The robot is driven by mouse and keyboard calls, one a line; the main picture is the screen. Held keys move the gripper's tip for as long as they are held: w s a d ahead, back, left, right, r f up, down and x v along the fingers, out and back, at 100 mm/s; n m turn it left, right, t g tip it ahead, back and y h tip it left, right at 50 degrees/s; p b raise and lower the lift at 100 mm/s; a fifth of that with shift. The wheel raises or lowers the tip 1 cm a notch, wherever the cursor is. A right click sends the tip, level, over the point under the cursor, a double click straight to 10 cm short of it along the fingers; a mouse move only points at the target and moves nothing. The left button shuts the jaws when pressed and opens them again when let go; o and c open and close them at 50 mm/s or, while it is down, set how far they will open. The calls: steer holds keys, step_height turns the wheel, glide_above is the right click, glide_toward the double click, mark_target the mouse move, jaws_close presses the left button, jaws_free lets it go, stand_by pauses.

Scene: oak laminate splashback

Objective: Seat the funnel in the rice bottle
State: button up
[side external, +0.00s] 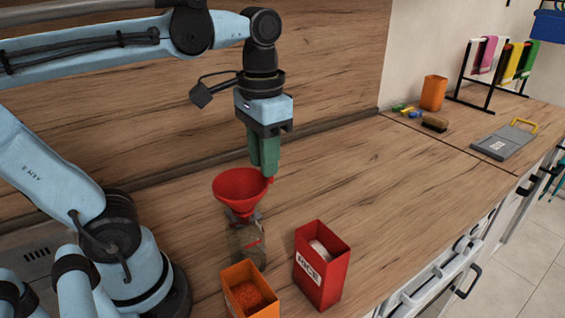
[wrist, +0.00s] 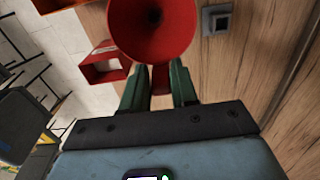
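A red funnel (side external: 240,187) is upright over a squat, see-through bottle (side external: 247,245) with brownish sides and a red mark. Its spout overlaps the bottle's grey neck in the side view; I cannot tell whether it is inside or just above. My gripper (side external: 265,174), with green fingers, points down beside the funnel's right rim. In the wrist view, the funnel (wrist: 153,28) fills the top centre, and its small red tab (wrist: 160,80) sits between my fingers (wrist: 158,72). My gripper appears shut on that tab. A red box marked RICE (side external: 322,272) stands right of the bottle.
An orange box (side external: 250,295) of red-orange grains stands in front of the bottle. A grey square item (wrist: 215,20) lies beside the funnel in the wrist view. Wooden counter is clear to the right, up to an orange cup (side external: 433,93), a brush (side external: 434,124) and a grey board (side external: 500,143).

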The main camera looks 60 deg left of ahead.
steer(key=o, duration=0.5)
step_height(320, 180, up, 12)
stand_by(0.6)
steer(key=shift+f, duration=0.1)
step_height(320, 180, down, 12)
steer(key=shift+r, duration=0.25)
stand_by(0.7)
